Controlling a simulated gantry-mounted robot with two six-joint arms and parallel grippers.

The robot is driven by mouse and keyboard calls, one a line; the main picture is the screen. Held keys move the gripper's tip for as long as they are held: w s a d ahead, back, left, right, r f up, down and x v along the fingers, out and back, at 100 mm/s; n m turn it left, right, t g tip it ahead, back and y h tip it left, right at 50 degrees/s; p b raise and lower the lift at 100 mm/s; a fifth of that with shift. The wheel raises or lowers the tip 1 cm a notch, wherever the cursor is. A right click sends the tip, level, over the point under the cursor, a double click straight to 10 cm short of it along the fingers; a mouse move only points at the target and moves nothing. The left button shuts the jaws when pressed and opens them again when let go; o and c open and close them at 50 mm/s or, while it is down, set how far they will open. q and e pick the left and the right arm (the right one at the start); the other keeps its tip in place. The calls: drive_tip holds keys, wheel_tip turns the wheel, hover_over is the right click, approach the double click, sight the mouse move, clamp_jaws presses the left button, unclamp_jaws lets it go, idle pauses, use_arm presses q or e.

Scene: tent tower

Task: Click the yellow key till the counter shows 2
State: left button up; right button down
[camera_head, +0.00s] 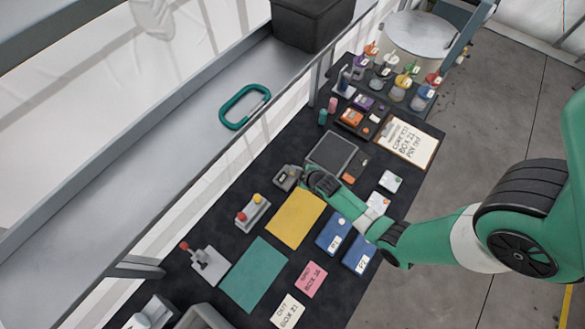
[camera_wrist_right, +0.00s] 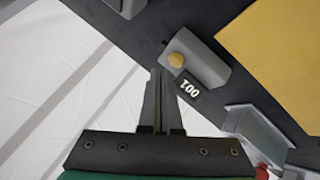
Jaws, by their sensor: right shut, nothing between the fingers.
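The counter (camera_wrist_right: 210,57) is a small grey box with a round yellow key (camera_wrist_right: 176,61) and a dark display (camera_wrist_right: 188,87) in the right wrist view. The display reads 001, seen turned around. In the head view the counter (camera_head: 285,178) stands beside my right gripper (camera_head: 307,176), which partly hides it; I cannot make out the yellow key there. My right gripper (camera_wrist_right: 162,76) is shut and empty, its tips close beside the key and display. I cannot tell whether they touch the box. My left gripper is not in view.
A yellow sheet (camera_head: 297,218) lies near the counter. A box with red and yellow buttons (camera_head: 252,212) and a red-knobbed lever (camera_head: 208,262) stand to the left. Blue boxes (camera_head: 333,234) lie at lower right. A rail and white tent wall border the dark table.

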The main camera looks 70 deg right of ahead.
idle(0.6)
drive_tip(key=shift+f+b, duration=0.35)
drive_tip(key=shift+f, duration=0.05)
drive_tip(key=shift+f+b, duration=0.45)
drive_tip(key=shift+f, duration=0.1)
idle(0.4)
drive_tip(key=shift+r, duration=0.15)
drive_tip(key=shift+r+p, duration=0.8)
drive_tip(key=shift+p, duration=0.15)
wheel_tip(320, 180, up, 5)
drive_tip(key=p, duration=0.4)
drive_tip(key=shift+p, duration=0.4)
